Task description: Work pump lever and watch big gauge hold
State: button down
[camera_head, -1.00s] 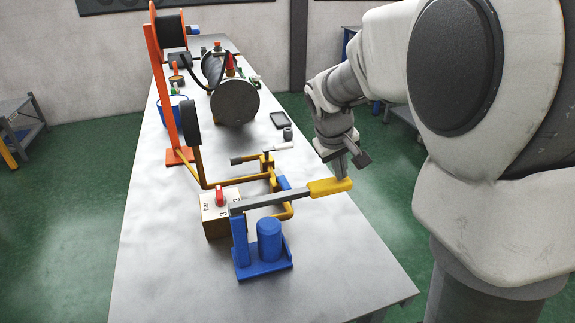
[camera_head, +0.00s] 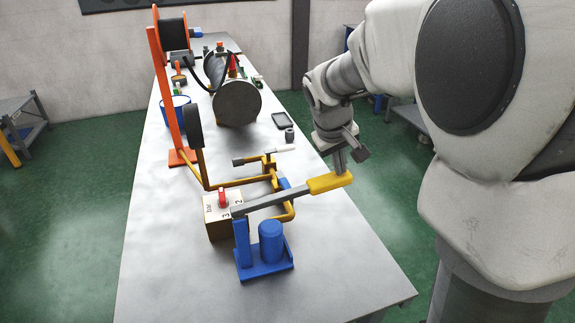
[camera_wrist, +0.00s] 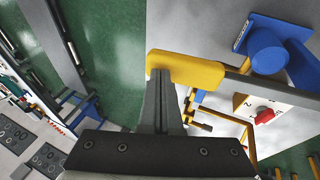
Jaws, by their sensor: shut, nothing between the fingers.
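The pump (camera_head: 270,243) is blue with a short cylinder and stands near the front of the long table. Its lever (camera_head: 280,199) is a grey bar with a yellow handle (camera_head: 328,183) at its right end, tilted slightly up to the right. My gripper (camera_head: 340,172) is shut, with its fingertips at the yellow handle's top, apparently touching it. In the wrist view, the shut fingers (camera_wrist: 160,85) overlap the yellow handle (camera_wrist: 195,70); nothing is held between them. The big round gauge (camera_head: 194,127) stands edge-on on the yellow pipe, so its dial is hidden.
A box with a red selector knob (camera_head: 223,198) sits just left of the lever. Yellow pipes with a small valve handle (camera_head: 252,159) run behind it. An orange post (camera_head: 165,95) and a flanged cylinder (camera_head: 236,102) stand farther back. The table's front left (camera_head: 165,270) is clear.

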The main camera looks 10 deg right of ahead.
jog(key=shift+s+a+r+p, duration=0.1)
jog(key=shift+a+r+p, duration=0.15)
jog(key=shift+r+p, duration=0.35)
jog(key=shift+a+r+p, duration=0.25)
jog(key=shift+r+p, duration=0.15)
jog(key=shift+r, duration=0.4)
jog(key=r+p, duration=0.1)
jog(key=a+r+p, duration=0.1)
jog(key=r, duration=0.1)
jog(key=r+p, duration=0.1)
jog(key=shift+s+a+r, duration=0.15)
jog(key=shift+a+r, duration=0.15)
dwell(2.8)
jog(key=r+g+p, duration=0.1)
jog(key=p, duration=0.2)
jog(key=r+g+p, duration=0.1)
jog(key=p, duration=0.2)
jog(key=a+r+p, duration=0.1)
jog(key=p, duration=0.3)
jog(key=shift+w+a+r+m+g+h, duration=0.1)
jog(key=shift+w+r+m+g+h, duration=0.2)
jog(key=shift+g, duration=0.1)
jog(key=shift+f, duration=0.1)
